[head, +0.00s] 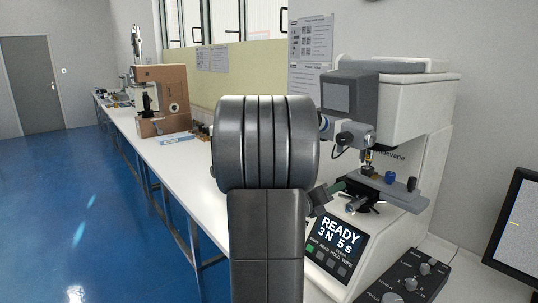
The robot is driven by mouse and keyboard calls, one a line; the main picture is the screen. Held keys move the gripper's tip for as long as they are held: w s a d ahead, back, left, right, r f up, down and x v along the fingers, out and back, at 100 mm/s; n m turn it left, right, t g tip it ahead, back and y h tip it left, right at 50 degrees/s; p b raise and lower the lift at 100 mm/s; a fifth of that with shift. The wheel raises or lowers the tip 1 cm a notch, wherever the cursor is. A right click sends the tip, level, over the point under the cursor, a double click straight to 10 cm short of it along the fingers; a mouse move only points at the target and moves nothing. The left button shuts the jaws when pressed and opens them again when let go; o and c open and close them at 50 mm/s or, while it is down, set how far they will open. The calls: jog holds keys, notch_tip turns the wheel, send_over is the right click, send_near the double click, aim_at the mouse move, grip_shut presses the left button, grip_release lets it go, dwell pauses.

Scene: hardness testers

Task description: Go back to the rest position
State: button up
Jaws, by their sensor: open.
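My arm (266,145) stands upright in the middle of the head view, a dark grey rounded joint above a straight link. It hides the part of the bench behind it. My gripper cannot be made out; the arm seems to cover it. A white and grey hardness tester (415,110) stands just right of the arm. Its screen (335,238) reads READY, 3 N, 5 s. Its stage (385,190) sits under the grey head.
A long white bench (185,165) runs to the far left, with a brown tester (161,98) on it. A control box (408,280) and a monitor (518,235) are at the lower right. The blue floor (90,215) is clear on the left.

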jog(key=shift+m+p, duration=0.4)
jog(key=shift+m, duration=0.8)
jog(key=shift+r, duration=0.1)
